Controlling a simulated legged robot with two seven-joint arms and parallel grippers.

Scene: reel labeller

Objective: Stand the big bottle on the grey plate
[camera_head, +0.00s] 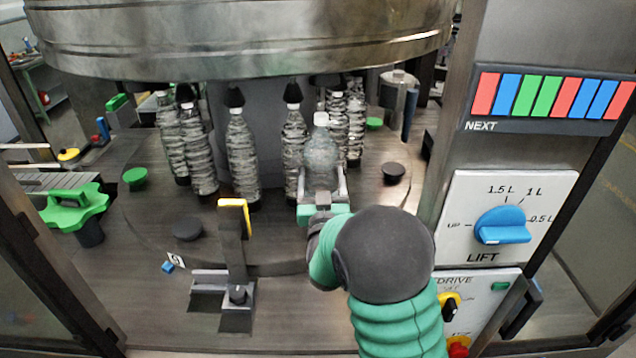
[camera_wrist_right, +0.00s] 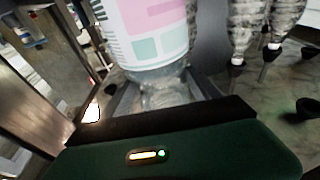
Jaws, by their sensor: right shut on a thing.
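The big bottle (camera_head: 321,152) is clear with a white cap and stands upright among the darker bottles on the round table. My right gripper (camera_head: 321,196) is shut on it from the front. In the right wrist view the bottle (camera_wrist_right: 155,40) shows a white, pink and teal label, with its clear part between the fingers. Whether its base touches anything is hidden behind the gripper. A dark grey round plate (camera_head: 187,229) lies bare at the table's front left; I cannot tell for certain that it is the grey plate. My left gripper is not in view.
Several black-capped bottles (camera_head: 242,155) stand close on the left. A black knob-like disc (camera_head: 393,171) and a green disc (camera_head: 134,177) sit on the table. A yellow-edged bracket (camera_head: 235,220) stands at the front. A large metal drum (camera_head: 240,35) hangs above; the lift panel (camera_head: 505,225) is right.

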